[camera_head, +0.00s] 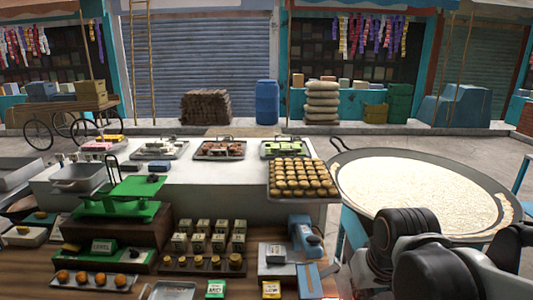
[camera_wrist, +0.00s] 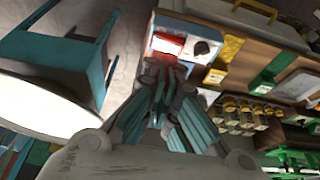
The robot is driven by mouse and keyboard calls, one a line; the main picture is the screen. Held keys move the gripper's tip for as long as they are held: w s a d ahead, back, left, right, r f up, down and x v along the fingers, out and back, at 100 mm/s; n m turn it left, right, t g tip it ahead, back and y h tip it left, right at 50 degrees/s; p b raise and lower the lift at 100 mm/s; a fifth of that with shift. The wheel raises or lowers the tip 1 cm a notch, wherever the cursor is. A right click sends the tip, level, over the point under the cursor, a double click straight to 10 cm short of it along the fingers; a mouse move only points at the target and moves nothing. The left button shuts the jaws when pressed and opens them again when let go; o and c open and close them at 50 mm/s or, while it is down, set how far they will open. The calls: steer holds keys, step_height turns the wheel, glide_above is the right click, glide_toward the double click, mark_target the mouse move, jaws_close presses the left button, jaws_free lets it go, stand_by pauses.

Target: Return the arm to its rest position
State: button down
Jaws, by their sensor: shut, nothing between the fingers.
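My gripper (camera_wrist: 163,72) shows in the wrist view with its fingers together and nothing held between them. The fingertips point toward a light box with a glowing red top and a dark knob (camera_wrist: 202,48); I cannot tell the gap between them. In the head view my arm (camera_head: 440,265) is folded at the lower right, in front of the wide pan of milk (camera_head: 415,195). The fingers cannot be made out in that view. The pan also shows at the left edge of the wrist view (camera_wrist: 45,105).
A wooden counter (camera_head: 215,283) holds several small packs, a green scale (camera_head: 122,195) and a blue device (camera_head: 305,232). A tray of round sweets (camera_head: 303,178) stands beside the pan. A teal stand (camera_wrist: 50,55) shows under the pan's side. Open floor lies behind the stall.

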steer(key=s+f+t+b, duration=0.1)
steer(key=s+t+b, duration=0.2)
steer(key=s, duration=0.4)
steer(key=shift+f+b, duration=0.3)
steer(key=shift+b, duration=0.4)
